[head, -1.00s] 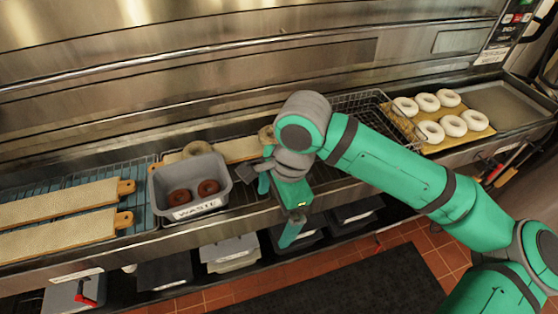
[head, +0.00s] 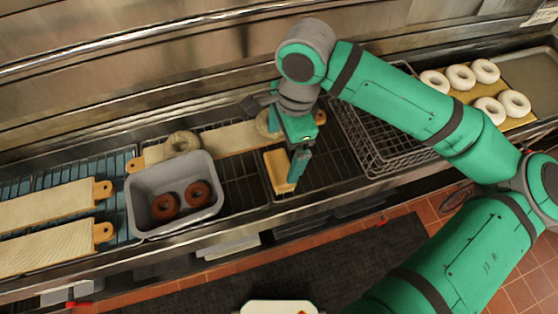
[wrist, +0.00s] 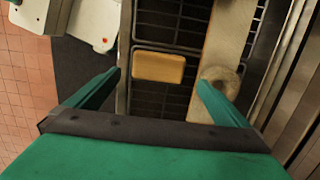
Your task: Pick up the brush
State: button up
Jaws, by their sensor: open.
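A tan, rounded rectangular block (head: 279,171), which looks like the brush, lies on the dark wire grate between the grey tub and the wire basket. My gripper (wrist: 159,79) is open and empty, with one finger either side of the block's line. In the head view my gripper (head: 294,150) hangs close by the block, with one finger overlapping its right side. I see no contact, and the height between them is unclear.
A grey tub (head: 147,215) with two brown bagels stands left of the block. A board (head: 230,139) with bagels lies behind it. The empty wire basket (head: 380,150) is to the right. White bagels (head: 460,78) lie further right. The steel counter edge runs in front.

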aim_at(280, 166)
jog(key=f, duration=0.8)
jog(key=shift+s+a+f, duration=0.3)
jog(key=shift+a+f, duration=0.1)
jog(key=shift+c, duration=0.6)
jog(key=c, duration=1)
jog(key=shift+o, duration=0.2)
jog(key=shift+r, duration=0.1)
